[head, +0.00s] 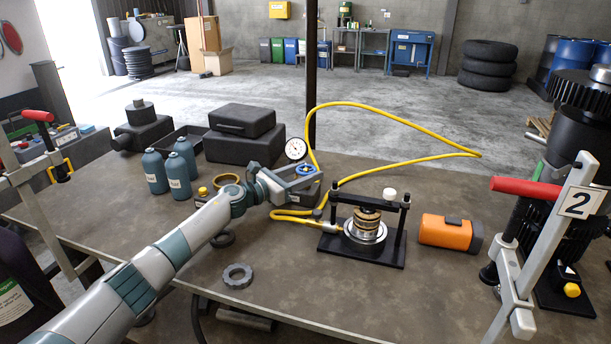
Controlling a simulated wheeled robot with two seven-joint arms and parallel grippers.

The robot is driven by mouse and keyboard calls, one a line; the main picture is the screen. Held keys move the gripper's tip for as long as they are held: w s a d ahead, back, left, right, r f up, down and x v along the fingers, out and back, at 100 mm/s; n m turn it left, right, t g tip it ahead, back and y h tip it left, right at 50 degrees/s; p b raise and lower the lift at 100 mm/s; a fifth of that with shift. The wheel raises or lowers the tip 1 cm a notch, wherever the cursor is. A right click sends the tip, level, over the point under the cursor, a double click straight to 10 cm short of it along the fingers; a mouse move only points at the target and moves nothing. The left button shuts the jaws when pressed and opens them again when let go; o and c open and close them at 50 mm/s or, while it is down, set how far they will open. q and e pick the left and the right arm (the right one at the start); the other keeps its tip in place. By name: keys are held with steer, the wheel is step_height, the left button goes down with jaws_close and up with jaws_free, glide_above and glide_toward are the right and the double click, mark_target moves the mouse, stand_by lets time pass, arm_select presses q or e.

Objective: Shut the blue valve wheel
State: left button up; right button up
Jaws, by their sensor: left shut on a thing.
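The blue valve wheel (305,169) is near the middle of the workbench, just below the round white dial gauge (296,149). My left arm reaches in from the lower left. My left gripper (298,178) is at the wheel, shut on it, with its fingers covering part of the rim. The dark block (308,191) under the wheel is partly hidden by the gripper. How far the wheel is turned cannot be told. My right gripper is not in view.
A yellow hose (400,118) loops across the bench to a black press frame (388,256). Blue-grey bottles (154,170) and black cases (243,120) stand left. A red-handled clamp (525,188) stands at the right. The front bench is mostly clear.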

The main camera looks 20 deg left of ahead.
arm_select(q)
steer(key=o, duration=1.1)
steer(key=shift+c, duration=0.2)
steer(key=shift+v, duration=0.95)
steer(key=b+v, duration=0.4)
steer(key=v, duration=1.1)
steer(key=shift+s, duration=0.2)
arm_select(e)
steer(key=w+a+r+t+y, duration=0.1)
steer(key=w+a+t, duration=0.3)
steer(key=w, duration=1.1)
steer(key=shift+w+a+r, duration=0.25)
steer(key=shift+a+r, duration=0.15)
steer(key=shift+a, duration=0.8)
arm_select(q)
steer(key=shift+a, duration=0.15)
